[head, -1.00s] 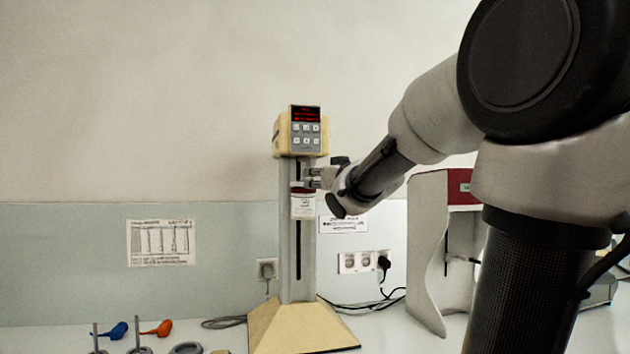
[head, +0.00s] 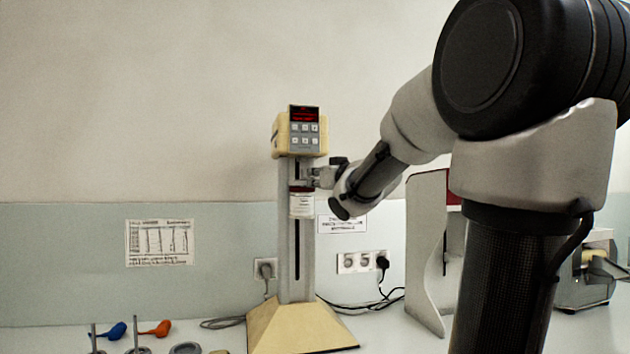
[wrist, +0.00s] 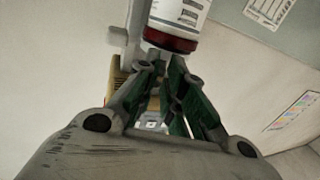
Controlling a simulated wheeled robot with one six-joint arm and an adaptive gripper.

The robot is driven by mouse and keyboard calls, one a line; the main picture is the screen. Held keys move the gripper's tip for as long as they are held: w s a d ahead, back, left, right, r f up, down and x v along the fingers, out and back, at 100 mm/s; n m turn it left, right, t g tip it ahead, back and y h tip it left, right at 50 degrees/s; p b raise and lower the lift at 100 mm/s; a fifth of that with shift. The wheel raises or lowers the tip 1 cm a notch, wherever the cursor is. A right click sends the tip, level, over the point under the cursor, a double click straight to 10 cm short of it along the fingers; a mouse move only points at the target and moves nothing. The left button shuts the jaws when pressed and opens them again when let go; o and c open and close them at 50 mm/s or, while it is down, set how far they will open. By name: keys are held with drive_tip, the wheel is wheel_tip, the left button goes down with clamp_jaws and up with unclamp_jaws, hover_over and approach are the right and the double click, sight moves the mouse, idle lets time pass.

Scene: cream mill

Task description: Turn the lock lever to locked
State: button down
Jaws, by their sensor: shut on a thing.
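The cream mill stands on the bench, with a cream head (head: 300,135), a red display and a grey column (head: 285,240). A white jar with a dark red lid (head: 301,205) is at the column below the head; it also shows at the top of the wrist view (wrist: 178,18). My gripper (head: 316,178) reaches in from the right, just above the lid. In the wrist view its fingers (wrist: 168,72) are drawn together close to the lid. The gripper is shut on the lock lever, which is small and mostly hidden by the fingers, so its angle cannot be read.
A grey and dark red machine (head: 428,250) stands right of the mill. Wall sockets (head: 362,262) and black cables lie behind. Blue (head: 117,331) and orange (head: 157,329) bulbs and small stands are at the front left. The air left of the column is clear.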

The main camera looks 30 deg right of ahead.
drive_tip(key=n+y, duration=0.1)
drive_tip(key=d+n+y, duration=0.1)
drive_tip(key=y, duration=0.1)
drive_tip(key=shift+d+f+y, duration=0.1)
drive_tip(key=shift+f+y, duration=0.1)
drive_tip(key=shift+y, duration=0.1)
drive_tip(key=c, duration=1.5)
unclamp_jaws()
drive_tip(key=s, duration=0.4)
drive_tip(key=s+d, duration=0.1)
drive_tip(key=s, duration=0.2)
drive_tip(key=s+d, duration=0.1)
drive_tip(key=s, duration=0.3)
drive_tip(key=shift+s, duration=0.35)
